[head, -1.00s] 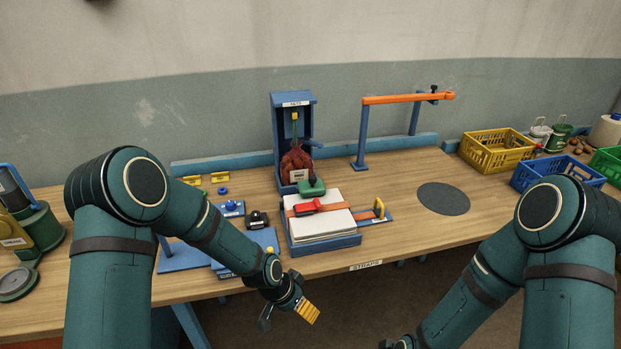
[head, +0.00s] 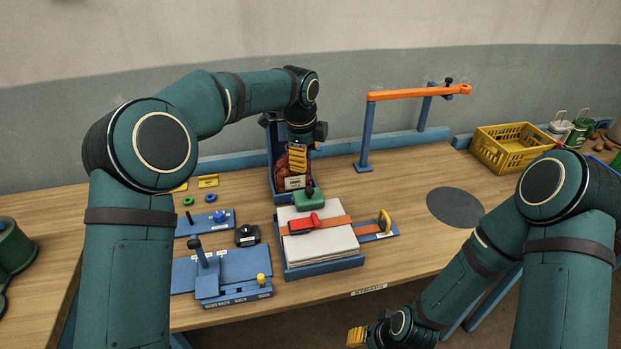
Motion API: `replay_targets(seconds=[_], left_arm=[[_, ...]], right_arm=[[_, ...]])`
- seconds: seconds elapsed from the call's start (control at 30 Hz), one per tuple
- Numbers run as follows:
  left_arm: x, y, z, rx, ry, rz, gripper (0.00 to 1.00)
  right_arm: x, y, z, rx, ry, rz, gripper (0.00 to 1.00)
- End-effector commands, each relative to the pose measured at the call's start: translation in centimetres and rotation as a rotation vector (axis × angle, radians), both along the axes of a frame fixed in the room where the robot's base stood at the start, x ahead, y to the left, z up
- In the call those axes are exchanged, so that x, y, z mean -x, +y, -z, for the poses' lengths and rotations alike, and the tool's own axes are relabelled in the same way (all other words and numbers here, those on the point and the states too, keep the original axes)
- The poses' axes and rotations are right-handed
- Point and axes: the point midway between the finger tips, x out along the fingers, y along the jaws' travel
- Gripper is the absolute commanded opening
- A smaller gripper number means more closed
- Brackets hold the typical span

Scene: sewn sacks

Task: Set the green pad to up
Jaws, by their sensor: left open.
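The green pad (head: 309,199) is a small green block with a dark knob on top. It sits at the front of the blue stand (head: 279,185), at the back edge of the white stack. A dark red net sack (head: 284,166) with a pale label stands in the blue stand, partly hidden by my gripper. My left gripper (head: 307,150) is open and points down in front of the stand's upper part, above the green pad and apart from it. My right gripper (head: 366,337) is low at the front, clear of the table; its jaws are too unclear to tell.
A white stack (head: 325,243) with an orange strap and red buckle (head: 304,224) lies in a blue tray. A blue fixture with a lever (head: 204,262) stands left of it. An orange bar (head: 420,92) on blue posts is behind right. Bare table surrounds the dark disc (head: 455,207).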

Motion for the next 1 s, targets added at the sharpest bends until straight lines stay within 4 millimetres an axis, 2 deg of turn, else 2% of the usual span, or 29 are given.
replay_targets(seconds=[0.17,0.7,0.83,1.0], left_arm=[[-0.2,-0.1,1.5,-0.003,0.005,0.002,0.59],[-2.0,-0.6,11.2,-0.001,0.004,0.001,0.59],[-2.3,-0.6,12.7,-0.002,0.003,0.000,0.59],[-2.5,-0.7,13.5,-0.001,0.002,0.000,0.59]], right_arm=[[0.1,0.0,0.2,0.000,0.002,-0.001,0.46],[0.4,0.1,1.1,-0.002,0.009,-0.007,0.46],[0.4,0.1,1.2,-0.002,0.010,-0.007,0.46],[0.4,0.1,1.2,-0.002,0.010,-0.007,0.46]])
